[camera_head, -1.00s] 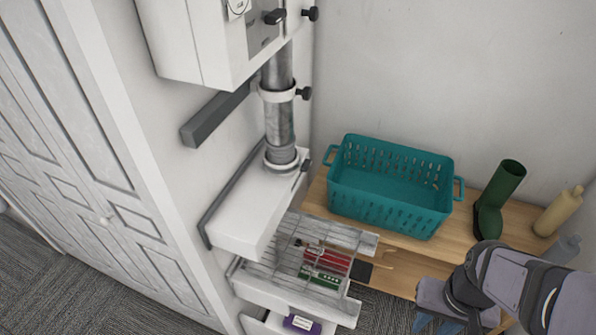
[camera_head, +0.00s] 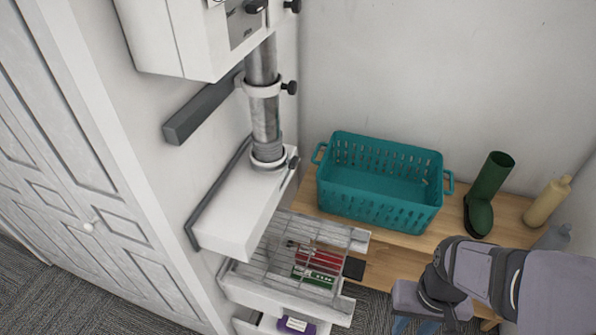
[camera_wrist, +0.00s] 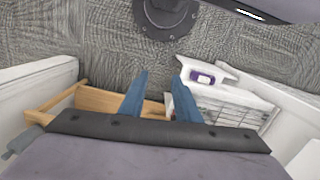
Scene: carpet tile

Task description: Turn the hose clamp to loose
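A grey metal pipe (camera_head: 264,115) runs down from a white wall cabinet to a white ledge. A light collar (camera_head: 262,88) with a black knob (camera_head: 289,88) rings the pipe midway. A second ring (camera_head: 268,162) sits at its foot, with a dark handle (camera_head: 293,161) at its right. I cannot tell for certain which ring is the hose clamp, or its setting. My gripper's blue fingers (camera_wrist: 158,76) are apart and empty in the wrist view, above the carpet. In the head view my gripper is low at the right, well away from the pipe, mostly hidden by my wrist.
A teal basket (camera_head: 380,207) and a green boot (camera_head: 484,197) stand on a wooden bench (camera_head: 395,240). A wire rack (camera_head: 275,265) with red and green items juts out under the white ledge (camera_head: 235,225). A grey bar (camera_head: 200,110) sticks out beside the pipe.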

